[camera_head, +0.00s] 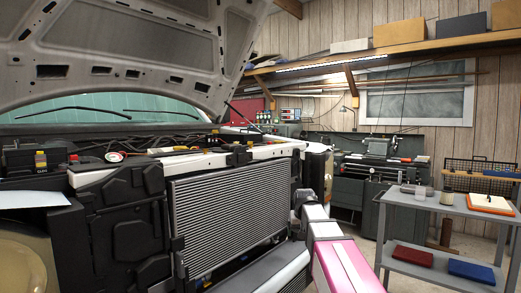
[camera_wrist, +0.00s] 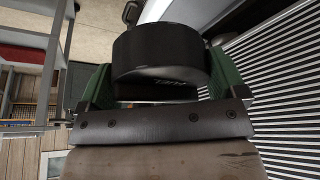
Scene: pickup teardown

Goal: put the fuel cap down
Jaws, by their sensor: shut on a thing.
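The fuel cap (camera_wrist: 158,52) is a round black cap with lettering on its face, seen in the wrist view. My gripper (camera_wrist: 155,75) is shut on it, with a green finger at each side of the cap. The cap is held up in front of the ribbed radiator, which fills the right of the wrist view. In the head view, my arm reaches forward beside the radiator; the cap cannot be made out there.
The pickup's radiator (camera_head: 232,208) stands left of my arm under the raised hood (camera_head: 130,40). A grey cart (camera_head: 425,200) at right carries cups and an orange-edged filter (camera_head: 490,204). A red box (camera_head: 412,254) and a blue box (camera_head: 471,271) lie on its lower shelf.

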